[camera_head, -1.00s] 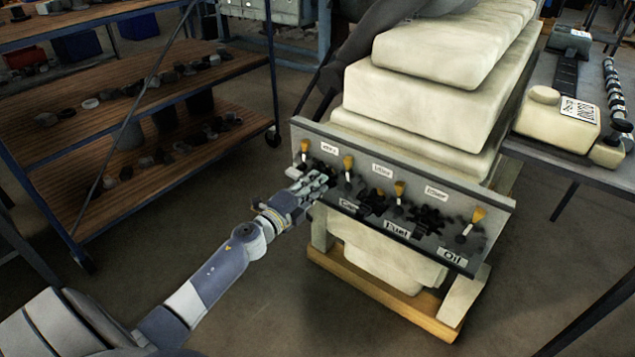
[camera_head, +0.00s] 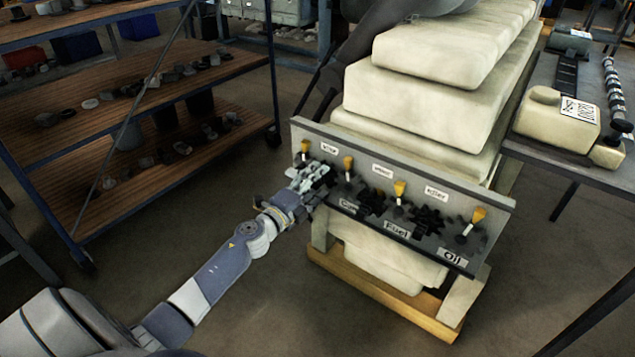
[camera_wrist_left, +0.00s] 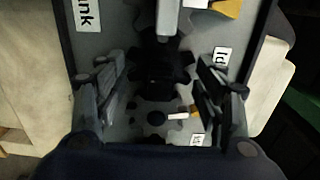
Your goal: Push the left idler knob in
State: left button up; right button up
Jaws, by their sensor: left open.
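The grey panel (camera_head: 400,160) carries yellow-handled knobs, black gears and labels. The leftmost yellow handle (camera_head: 305,147), at the panel's left end beside an idler label, looks like the left idler knob. My left gripper (camera_head: 322,175) is open and empty at the panel's left part, just below and right of that handle. In the left wrist view the open fingers (camera_wrist_left: 158,100) straddle a black gear (camera_wrist_left: 160,68). A pale stem with an orange tip (camera_wrist_left: 190,113) shows between them, lower down, apparently the same knob. Contact cannot be told. My right gripper is not in view.
The panel fronts a cream engine block (camera_head: 430,100) on a wooden-based stand (camera_head: 375,295). A shelf rack (camera_head: 150,110) with small parts stands left. A bench (camera_head: 540,150) with a cream part is at right. The floor between rack and stand is clear.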

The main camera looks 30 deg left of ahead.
pick_arm(q)
jog(key=shift+s+f, duration=0.1)
jog(key=shift+s, duration=0.35)
jog(key=s, duration=0.6)
jog(key=shift+a+p, duration=0.25)
jog(key=shift+p, duration=0.1)
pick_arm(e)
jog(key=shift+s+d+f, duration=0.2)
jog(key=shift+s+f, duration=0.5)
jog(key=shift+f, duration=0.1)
